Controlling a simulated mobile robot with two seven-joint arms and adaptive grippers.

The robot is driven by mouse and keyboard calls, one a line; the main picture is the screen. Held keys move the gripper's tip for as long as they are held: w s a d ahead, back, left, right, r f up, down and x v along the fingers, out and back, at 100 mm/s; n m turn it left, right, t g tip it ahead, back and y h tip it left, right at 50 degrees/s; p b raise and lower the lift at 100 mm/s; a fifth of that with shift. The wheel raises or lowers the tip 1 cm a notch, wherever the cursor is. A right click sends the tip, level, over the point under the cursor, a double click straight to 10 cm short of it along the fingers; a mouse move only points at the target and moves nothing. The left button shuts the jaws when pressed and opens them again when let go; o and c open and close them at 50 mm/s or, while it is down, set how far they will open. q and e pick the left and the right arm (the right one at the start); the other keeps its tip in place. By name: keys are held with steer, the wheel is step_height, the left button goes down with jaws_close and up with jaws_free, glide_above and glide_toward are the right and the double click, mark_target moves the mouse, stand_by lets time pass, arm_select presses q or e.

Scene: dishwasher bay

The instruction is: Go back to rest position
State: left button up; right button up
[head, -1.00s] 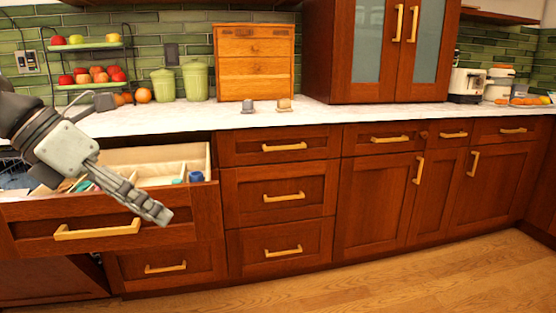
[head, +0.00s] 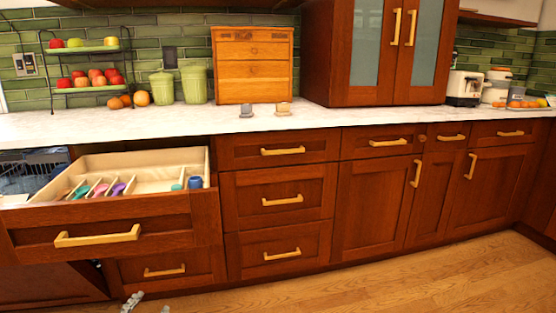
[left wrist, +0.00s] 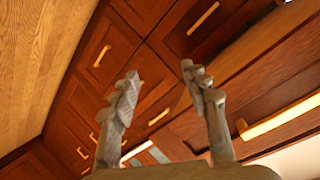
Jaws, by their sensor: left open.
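My left gripper (head: 146,304) shows only as fingertips at the bottom edge of the head view, low in front of the cabinets and below the open drawer. In the left wrist view my left gripper (left wrist: 158,85) has its two fingers spread apart with nothing between them. Behind the fingers are the wooden cabinet fronts. My right gripper is not in view.
An open drawer (head: 180,228) juts out at the left, with coloured utensils (head: 100,189) in its compartments. Beside it a dishwasher rack (head: 35,168) shows partly. Closed cabinets run to the right under the white counter (head: 330,118). The wooden floor (head: 400,285) in front is clear.

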arm_select(q)
steer(key=s+f+n+g, duration=0.2)
steer(key=s+f+g, duration=0.3)
steer(key=s+f, duration=0.5)
steer(key=s+d+f+n+g, duration=0.1)
steer(key=s+f+g, duration=0.4)
steer(key=s+f, duration=0.5)
steer(key=s, duration=0.4)
steer(key=shift+s+d+f+n+g+h, duration=0.25)
steer(key=shift+s+f+n+g+h, duration=0.05)
steer(key=shift+s+f+n, duration=0.1)
